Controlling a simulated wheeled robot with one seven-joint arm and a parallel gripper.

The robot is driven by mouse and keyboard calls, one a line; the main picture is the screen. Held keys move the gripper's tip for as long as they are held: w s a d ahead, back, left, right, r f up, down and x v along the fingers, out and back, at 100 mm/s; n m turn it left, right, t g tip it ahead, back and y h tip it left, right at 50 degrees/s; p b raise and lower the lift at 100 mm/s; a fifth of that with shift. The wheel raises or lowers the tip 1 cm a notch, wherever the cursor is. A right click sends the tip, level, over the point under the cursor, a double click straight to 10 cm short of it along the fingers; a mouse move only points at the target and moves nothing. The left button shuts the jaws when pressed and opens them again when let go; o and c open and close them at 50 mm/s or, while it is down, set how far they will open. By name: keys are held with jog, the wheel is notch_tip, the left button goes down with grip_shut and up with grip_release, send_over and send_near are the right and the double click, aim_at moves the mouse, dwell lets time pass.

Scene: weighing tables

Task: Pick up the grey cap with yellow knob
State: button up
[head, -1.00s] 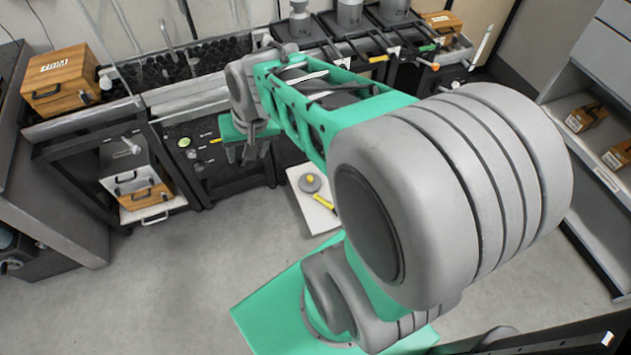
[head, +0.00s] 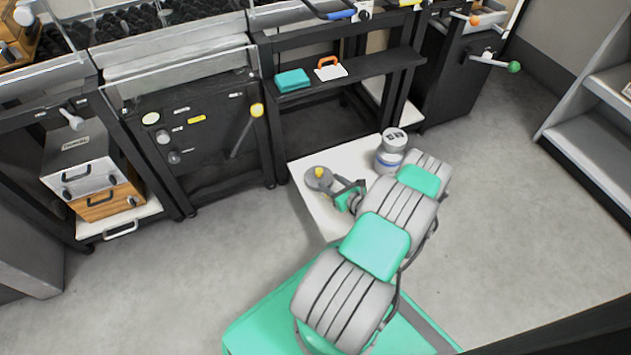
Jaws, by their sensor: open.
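The grey cap with yellow knob (head: 318,179) lies on the white low table (head: 303,208), near its left edge. The cap is round and grey, with a small yellow knob on top. My gripper (head: 338,190) is open, low over the same table, just to the right of the cap with its fingers toward it. The view is too small to tell whether the fingers touch the cap. My arm covers much of the table's front and right part.
A grey cylinder with a blue band (head: 389,152) stands on the white table behind my arm. A black shelf (head: 350,73) behind holds a teal box (head: 292,80) and an orange-handled white item (head: 329,69). Drawers (head: 92,180) stand at left. The grey floor is clear on both sides.

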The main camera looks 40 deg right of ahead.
aim_at(321, 175)
jog(key=b+x, duration=0.2)
jog(key=x, duration=0.3)
jog(key=shift+w+d+f+b, duration=0.1)
jog(key=shift+w+f+b, duration=0.05)
jog(key=shift+w+b, duration=0.15)
jog(key=shift+w, duration=0.45)
jog(key=shift+d, duration=0.1)
jog(key=shift+c, duration=0.2)
grip_shut()
